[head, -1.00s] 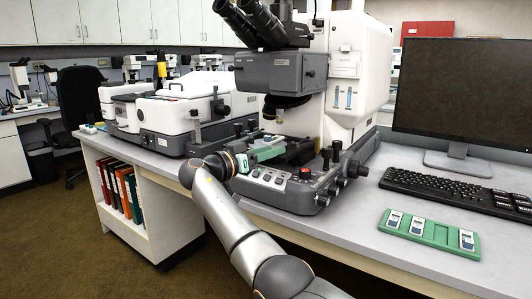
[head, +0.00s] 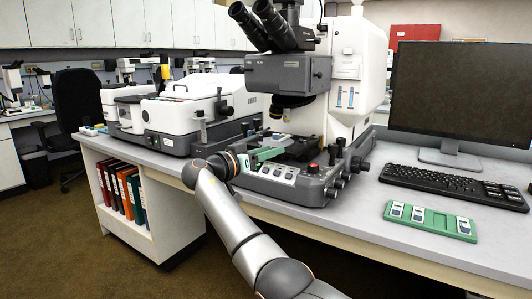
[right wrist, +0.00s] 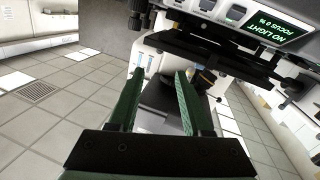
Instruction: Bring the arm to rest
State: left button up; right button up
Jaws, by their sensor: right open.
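My right gripper (head: 266,154) is at the front of the microscope (head: 290,75), just above its control panel and beside the stage. It also shows in the right wrist view (right wrist: 160,78), with its two green fingers wide apart and nothing between them. The dark stage area lies beyond the fingers there. In the head view a small grey piece (head: 275,140) lies just behind the fingers; I cannot tell what it is. My right arm (head: 225,215) reaches up from the bottom of the head view. My left gripper is out of view.
A green slide tray (head: 430,236) with three slides and one bare slot lies on the bench at right. A keyboard (head: 450,186) and monitor (head: 460,95) stand behind it. A white instrument (head: 180,110) stands left of the microscope. The microscope display (right wrist: 272,24) reads "NO LIGHT" and "FOCUS 0 %", upside down.

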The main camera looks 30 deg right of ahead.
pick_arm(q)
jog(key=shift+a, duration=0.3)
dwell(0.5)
